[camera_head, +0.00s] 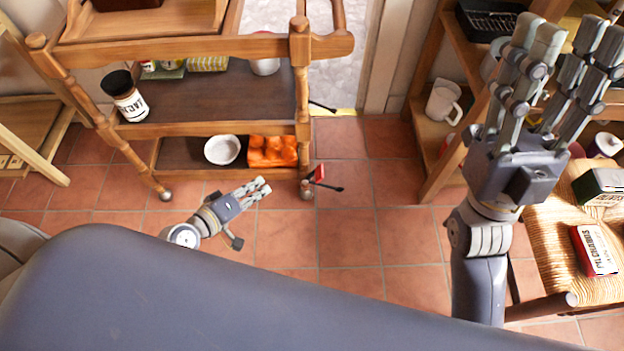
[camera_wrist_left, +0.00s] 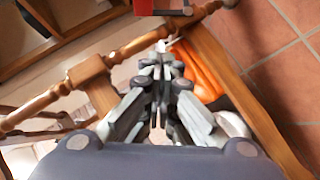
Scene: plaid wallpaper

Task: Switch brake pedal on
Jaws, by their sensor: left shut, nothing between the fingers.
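A small brake pedal with a red plate and a dark lever (camera_head: 319,177) sits at the front right caster of the wooden trolley, near the floor. My left gripper (camera_head: 265,186) is shut and empty, low in front of the trolley and a short gap to the left of the pedal. In the left wrist view its fingers (camera_wrist_left: 165,65) point at the trolley's lower part, and a red and dark part (camera_wrist_left: 160,6), which looks like the pedal, is cut off by the top edge. My right gripper (camera_head: 562,60) is raised at the right with its fingers extended and spread, empty.
The trolley (camera_head: 205,135) carries a jar (camera_head: 126,98), a white bowl (camera_head: 222,150) and an orange item (camera_head: 272,151). Another dark lever (camera_head: 322,106) shows at its rear. A woven chair (camera_head: 560,225) and shelves stand at right. Tiled floor (camera_head: 345,235) is clear between.

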